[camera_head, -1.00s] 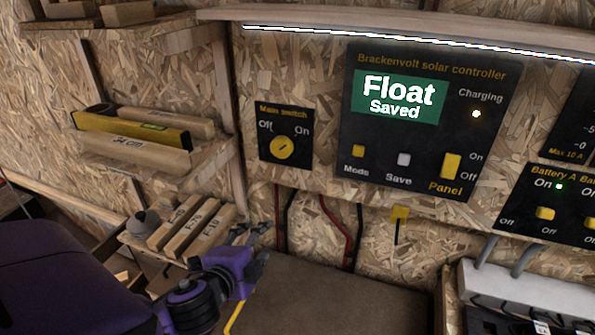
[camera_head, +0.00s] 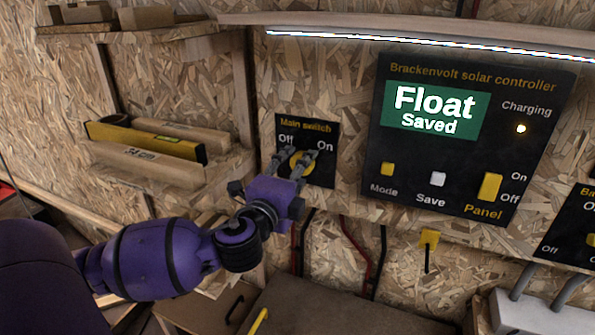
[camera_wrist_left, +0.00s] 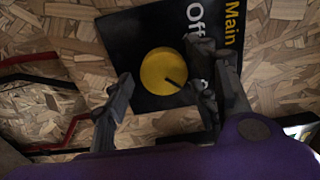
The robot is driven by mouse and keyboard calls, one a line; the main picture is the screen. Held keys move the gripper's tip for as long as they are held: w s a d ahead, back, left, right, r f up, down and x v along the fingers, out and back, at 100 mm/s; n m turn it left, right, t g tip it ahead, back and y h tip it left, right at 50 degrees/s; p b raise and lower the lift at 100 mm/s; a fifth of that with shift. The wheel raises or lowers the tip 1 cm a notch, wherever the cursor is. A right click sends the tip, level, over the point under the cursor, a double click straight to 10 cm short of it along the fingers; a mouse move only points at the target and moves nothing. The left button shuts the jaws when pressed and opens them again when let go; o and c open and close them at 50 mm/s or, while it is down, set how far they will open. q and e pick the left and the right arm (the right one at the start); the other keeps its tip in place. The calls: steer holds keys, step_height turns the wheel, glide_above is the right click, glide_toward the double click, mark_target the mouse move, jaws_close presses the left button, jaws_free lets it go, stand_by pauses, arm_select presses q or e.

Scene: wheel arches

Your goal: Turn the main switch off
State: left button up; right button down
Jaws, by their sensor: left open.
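The main switch is a round yellow knob (camera_head: 301,166) on a black plate (camera_head: 324,172), marked Off at upper left and On at upper right. My left gripper (camera_head: 296,157) is in front of the plate, open, and its fingers partly hide the knob. In the left wrist view the yellow knob (camera_wrist_left: 162,71) shows between the two open fingers (camera_wrist_left: 163,82), one on each side. A dark line on the knob points to the lower right there. I cannot tell whether the fingers touch it. My right gripper is not in view.
The solar controller panel (camera_head: 440,165) is right of the switch, its green screen (camera_head: 435,110) reading "Float Saved". A shelf with a yellow level (camera_head: 145,138) and wood pieces is to the left.

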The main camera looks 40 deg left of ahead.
arm_select(q)
steer(key=shift+c, duration=0.5)
steer(key=c, duration=1)
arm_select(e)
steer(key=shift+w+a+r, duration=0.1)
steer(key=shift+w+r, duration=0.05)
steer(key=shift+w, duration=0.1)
